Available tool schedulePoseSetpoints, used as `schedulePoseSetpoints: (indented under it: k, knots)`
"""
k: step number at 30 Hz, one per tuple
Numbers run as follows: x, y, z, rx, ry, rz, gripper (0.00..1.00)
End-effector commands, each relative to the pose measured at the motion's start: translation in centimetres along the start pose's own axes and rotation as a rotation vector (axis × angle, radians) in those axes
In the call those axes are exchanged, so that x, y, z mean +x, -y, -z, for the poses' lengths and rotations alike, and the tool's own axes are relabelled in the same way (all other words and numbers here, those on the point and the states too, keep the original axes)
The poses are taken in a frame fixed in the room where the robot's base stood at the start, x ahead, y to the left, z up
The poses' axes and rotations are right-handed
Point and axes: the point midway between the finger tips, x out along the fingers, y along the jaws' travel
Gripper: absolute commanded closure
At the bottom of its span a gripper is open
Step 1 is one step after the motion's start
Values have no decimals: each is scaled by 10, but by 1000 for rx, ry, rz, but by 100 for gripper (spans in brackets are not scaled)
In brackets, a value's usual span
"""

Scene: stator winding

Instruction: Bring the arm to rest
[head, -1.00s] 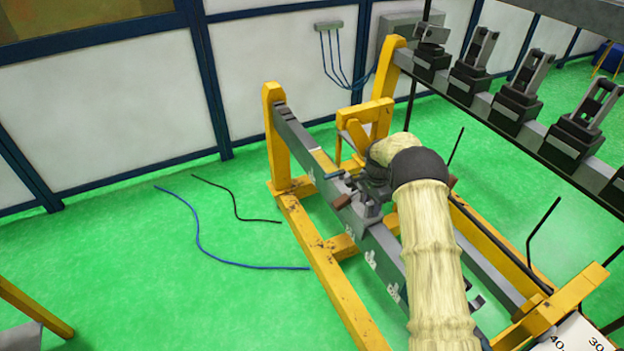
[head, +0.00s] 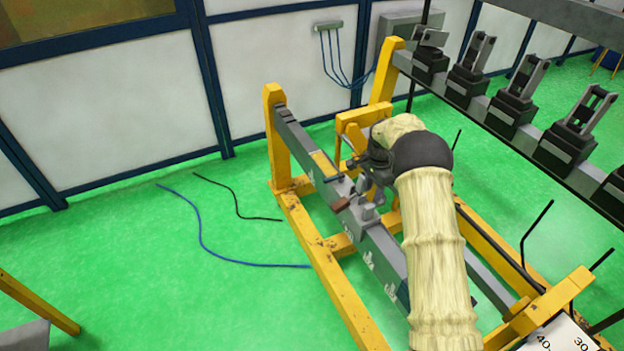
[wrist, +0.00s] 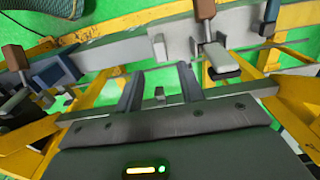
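My arm, in a cream sleeve with a dark joint, reaches over a yellow frame (head: 338,290) in the head view. My gripper (wrist: 160,82) shows two dark fingers standing apart in the wrist view, with nothing clearly held between them. In the head view the gripper is small and partly hidden by my wrist, above the grey beam (head: 297,140) of the frame. A toggle clamp with a brown handle (head: 342,204) sits on the beam just below it. In the wrist view a brown-handled clamp (wrist: 205,12) stands beyond the right finger, apart from it.
A dark rail with several black fixtures (head: 512,105) runs along the upper right. Upright yellow posts (head: 275,125) stand at the frame's far end. A blue cable (head: 200,235) and a black cable (head: 237,205) lie on the green floor. The floor left of the frame is mostly clear.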

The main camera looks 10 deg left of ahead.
Motion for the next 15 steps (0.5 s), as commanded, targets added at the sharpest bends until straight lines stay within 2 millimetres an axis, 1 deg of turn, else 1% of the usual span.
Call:
schedulePoseSetpoints:
  k: [11,15]
  knots:
    - [1,0,0,0,0,0,62]
    - [-4,-3,0,-11,-1,4,62]
